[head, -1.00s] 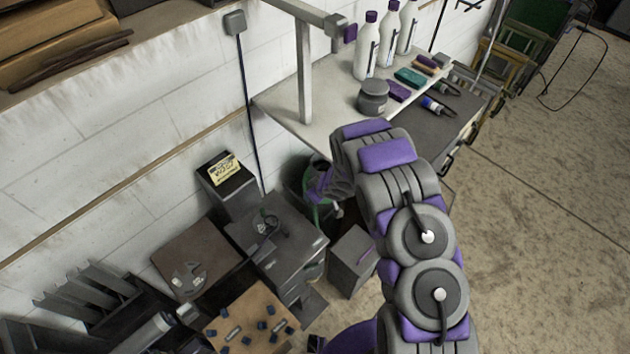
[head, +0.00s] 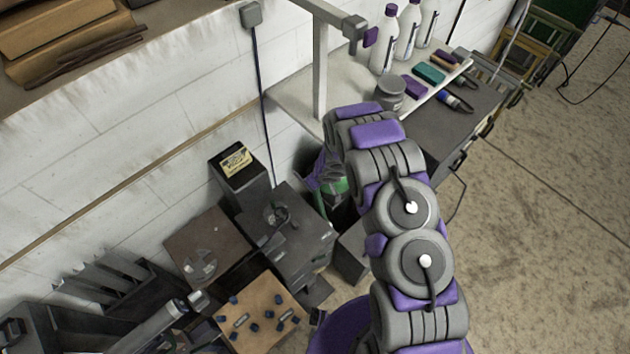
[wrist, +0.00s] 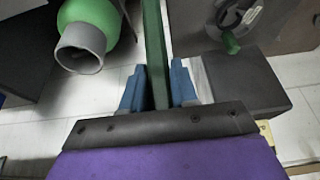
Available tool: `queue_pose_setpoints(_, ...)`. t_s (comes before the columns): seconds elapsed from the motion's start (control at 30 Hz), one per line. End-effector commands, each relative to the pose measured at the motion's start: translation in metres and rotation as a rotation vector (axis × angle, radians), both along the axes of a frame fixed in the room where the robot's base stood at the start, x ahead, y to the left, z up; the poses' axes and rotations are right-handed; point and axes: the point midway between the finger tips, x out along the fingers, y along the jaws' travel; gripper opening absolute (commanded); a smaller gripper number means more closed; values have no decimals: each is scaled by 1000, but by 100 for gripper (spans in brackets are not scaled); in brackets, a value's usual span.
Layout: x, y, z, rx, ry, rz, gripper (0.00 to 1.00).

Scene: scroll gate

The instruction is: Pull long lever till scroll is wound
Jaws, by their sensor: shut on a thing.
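A long green bar (wrist: 154,50), which looks like the lever, runs up from between the two blue fingers of my gripper (wrist: 156,86) in the wrist view. The fingers are shut on it, one on each side. Its far end leaves the top of the picture. In the head view my arm hides most of the gripper and the lever. I cannot make out a scroll in either view.
A green rounded body with a grey round mouth (wrist: 82,48) is left of the lever. A dark cabinet (head: 292,238) and a black box with a yellow label (head: 238,175) stand by the wall. A bench with white bottles (head: 384,40) is behind my arm. Concrete floor is clear at right.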

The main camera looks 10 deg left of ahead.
Motion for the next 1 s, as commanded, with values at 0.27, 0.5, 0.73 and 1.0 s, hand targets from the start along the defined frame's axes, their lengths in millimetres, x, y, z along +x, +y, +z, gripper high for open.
queue_pose_setpoints(0.27,1,0,0,-1,-1,-2,40)
queue_pose_setpoints(0.5,0,1,1,-2,-3,1,49)
queue_pose_setpoints(0.73,-1,0,7,-3,-4,0,49)
queue_pose_setpoints(1.0,-7,-10,37,-2,-6,-1,49)
